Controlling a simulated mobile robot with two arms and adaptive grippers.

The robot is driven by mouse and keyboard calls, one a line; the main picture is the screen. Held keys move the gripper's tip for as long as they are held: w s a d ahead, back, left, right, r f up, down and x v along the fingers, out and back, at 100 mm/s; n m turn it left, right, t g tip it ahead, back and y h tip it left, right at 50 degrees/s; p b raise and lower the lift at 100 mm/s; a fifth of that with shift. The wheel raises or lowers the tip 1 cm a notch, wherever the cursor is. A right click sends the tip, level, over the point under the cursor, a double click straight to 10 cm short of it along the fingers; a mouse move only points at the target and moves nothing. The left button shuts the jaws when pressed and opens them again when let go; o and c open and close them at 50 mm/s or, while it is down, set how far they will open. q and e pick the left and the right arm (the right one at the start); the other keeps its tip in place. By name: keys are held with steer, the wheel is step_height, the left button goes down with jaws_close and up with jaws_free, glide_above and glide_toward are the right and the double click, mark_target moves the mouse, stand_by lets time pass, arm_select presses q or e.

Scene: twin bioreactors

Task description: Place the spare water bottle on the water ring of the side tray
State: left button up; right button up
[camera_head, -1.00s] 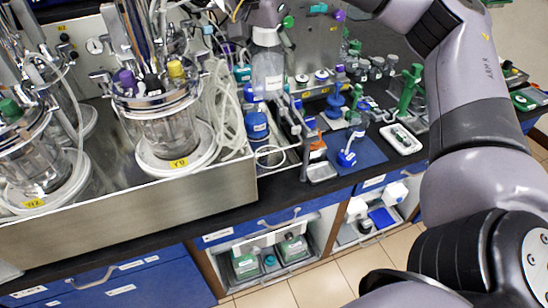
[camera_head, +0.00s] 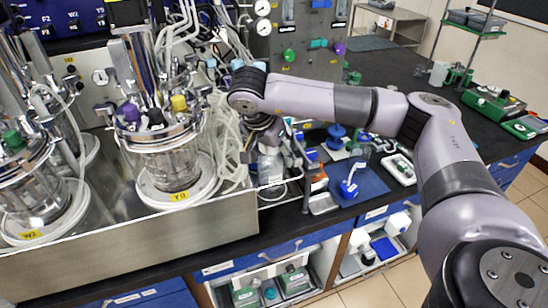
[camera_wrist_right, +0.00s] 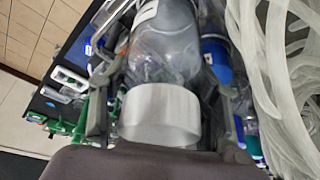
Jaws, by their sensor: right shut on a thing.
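The spare water bottle (camera_head: 270,168) is clear with a label; its wide white cap (camera_wrist_right: 160,115) shows in the right wrist view. My right gripper (camera_head: 263,145) points down over the side tray and is shut on the bottle near its cap, one finger on each side. The bottle looks upright, low over or standing in the side tray (camera_head: 278,203); I cannot tell if its base touches. The water ring is hidden beneath or behind the bottle. A blue bottle (camera_wrist_right: 216,58) is close beside it in the right wrist view. My left gripper is not in view.
A glass bioreactor (camera_head: 170,165) in a steel basin stands left of the tray. Pale tubing coils (camera_head: 228,150) hang close beside the gripper. Right of the tray, a blue mat (camera_head: 362,182) bears small labware. The bench front edge is close.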

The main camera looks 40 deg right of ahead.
steer(key=shift+f, duration=0.95)
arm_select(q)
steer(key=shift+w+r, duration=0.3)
arm_select(e)
steer(key=shift+f, duration=0.1)
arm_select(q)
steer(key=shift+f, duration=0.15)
arm_select(e)
steer(key=shift+f, duration=0.1)
steer(key=o, duration=1.3)
